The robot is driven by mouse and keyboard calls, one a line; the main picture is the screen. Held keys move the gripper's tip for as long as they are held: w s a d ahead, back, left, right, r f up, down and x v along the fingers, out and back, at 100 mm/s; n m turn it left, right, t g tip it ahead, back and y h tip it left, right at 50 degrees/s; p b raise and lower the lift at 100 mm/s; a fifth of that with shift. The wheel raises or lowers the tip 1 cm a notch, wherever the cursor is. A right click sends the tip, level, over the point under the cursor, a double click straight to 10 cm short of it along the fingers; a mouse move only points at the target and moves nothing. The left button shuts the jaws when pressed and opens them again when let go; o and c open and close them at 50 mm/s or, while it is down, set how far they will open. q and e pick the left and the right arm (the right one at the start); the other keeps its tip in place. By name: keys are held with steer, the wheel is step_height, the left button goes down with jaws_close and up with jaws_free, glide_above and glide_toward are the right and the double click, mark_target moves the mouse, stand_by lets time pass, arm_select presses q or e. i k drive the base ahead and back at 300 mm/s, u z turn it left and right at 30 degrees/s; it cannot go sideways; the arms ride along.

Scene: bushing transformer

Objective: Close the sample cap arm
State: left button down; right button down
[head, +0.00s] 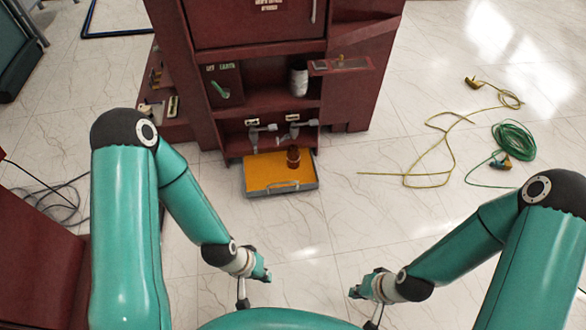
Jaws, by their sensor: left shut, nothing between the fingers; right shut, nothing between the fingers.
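Two grey lever-like fittings stand side by side in the low open bay of the dark red cabinet, a left one (254,136) and a right one (293,128). I cannot tell which is the sample cap arm or how far it is turned. A brown bottle (293,158) stands upright below the right fitting, at the back of a yellow-orange tray (268,172) with a grey rim. My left gripper (243,302) is shut and empty, well in front of the tray. My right gripper (371,324) is shut and empty, further right and also away from the cabinet.
The dark red cabinet (220,28) stands ahead, with a shelf holding a pale cylinder (299,80) and a green handle (220,90). A yellow cable (452,154) and a green coiled hose (514,141) lie on the right floor. The tiled floor before the tray is clear.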

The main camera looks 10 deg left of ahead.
mark_target(287, 137)
steer(key=u, duration=0.7)
steer(key=i, duration=0.15)
steer(key=z, duration=2.3)
steer(key=k, duration=1.2)
steer(key=u, duration=1.35)
steer(key=i, duration=1.1)
steer(key=z, duration=0.2)
